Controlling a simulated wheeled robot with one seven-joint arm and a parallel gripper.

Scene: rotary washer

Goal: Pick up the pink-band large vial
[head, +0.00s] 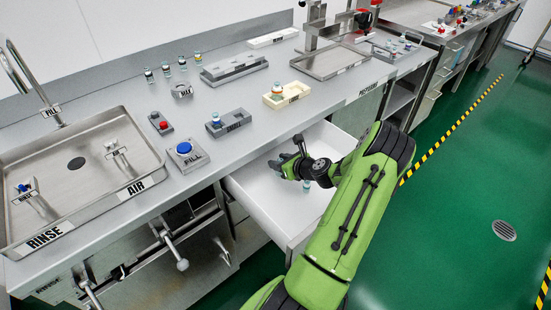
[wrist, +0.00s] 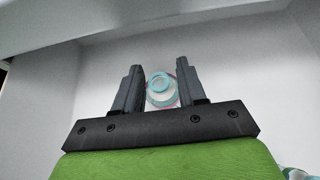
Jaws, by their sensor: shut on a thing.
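The pink-band large vial (wrist: 160,92), seen from above in the wrist view, shows a round teal cap, a pale body and a trace of pink at its edge. My gripper (wrist: 158,83) has one finger on each side of it and is shut on it. In the head view my gripper (head: 287,164) is low inside the open white drawer (head: 253,191), and I cannot make out the held vial there. Whether the vial still touches the drawer floor cannot be told.
Another teal-topped vial (head: 306,187) stands in the drawer beside my gripper; a teal piece also shows at the wrist view's lower right corner. The drawer walls surround my gripper, and the counter edge (head: 215,177) lies above and behind. Racks and vials stand on the counter.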

